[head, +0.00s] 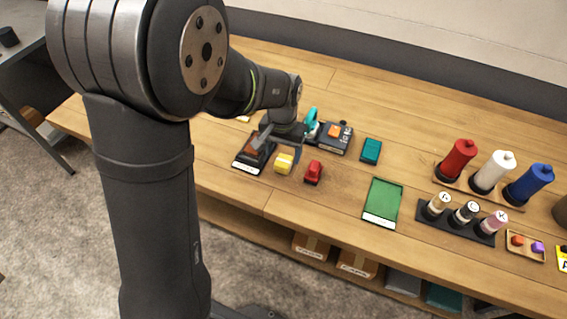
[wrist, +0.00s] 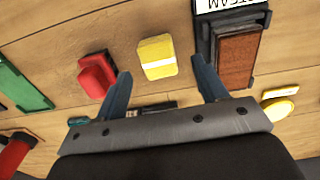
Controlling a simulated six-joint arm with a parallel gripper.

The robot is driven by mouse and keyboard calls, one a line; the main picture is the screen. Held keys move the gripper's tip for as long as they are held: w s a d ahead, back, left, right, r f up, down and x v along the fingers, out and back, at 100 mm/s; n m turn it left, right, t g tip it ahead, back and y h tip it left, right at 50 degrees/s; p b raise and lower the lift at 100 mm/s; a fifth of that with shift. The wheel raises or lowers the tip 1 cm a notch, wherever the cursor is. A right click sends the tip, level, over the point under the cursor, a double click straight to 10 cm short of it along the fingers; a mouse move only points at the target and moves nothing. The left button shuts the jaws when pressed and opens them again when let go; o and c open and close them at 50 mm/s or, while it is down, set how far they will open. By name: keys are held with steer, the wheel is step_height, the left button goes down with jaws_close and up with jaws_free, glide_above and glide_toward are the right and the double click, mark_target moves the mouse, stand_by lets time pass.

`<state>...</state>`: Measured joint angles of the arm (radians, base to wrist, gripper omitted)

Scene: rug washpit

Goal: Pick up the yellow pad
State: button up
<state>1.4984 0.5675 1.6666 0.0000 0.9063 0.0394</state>
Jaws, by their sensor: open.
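The yellow pad (head: 284,163) lies on the wooden table, between a red block (head: 313,172) and a dark tray with a brown block. In the wrist view the yellow pad (wrist: 156,50) is a rounded block with a pale stripe across it, and nothing covers it. My gripper (head: 281,146) is over the table close to the pad. In the wrist view my gripper (wrist: 161,67) is open and empty, its two blue-grey fingers apart, with the pad just beyond and between their tips. I see no contact with the pad.
The red block (wrist: 96,75) is close beside the left finger. The dark tray (wrist: 204,40) with the brown block (wrist: 236,60) is close by the right finger. A teal block (head: 371,150), a green tray (head: 384,196) and several spools stand to the right.

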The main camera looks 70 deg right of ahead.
mark_target(284, 160)
step_height(284, 160, down, 4)
steer(key=shift+s+f, duration=0.1)
steer(key=c, duration=1)
steer(key=shift+c, duration=0.2)
steer(key=shift+r, duration=0.5)
steer(key=r, duration=0.2)
steer(key=s+r, duration=0.1)
steer(key=r, duration=0.1)
steer(key=shift+a, duration=0.15)
steer(key=s+a+r, duration=0.4)
steer(key=s+r, duration=0.2)
steer(key=s, duration=0.3)
steer(key=shift+s+a, duration=0.3)
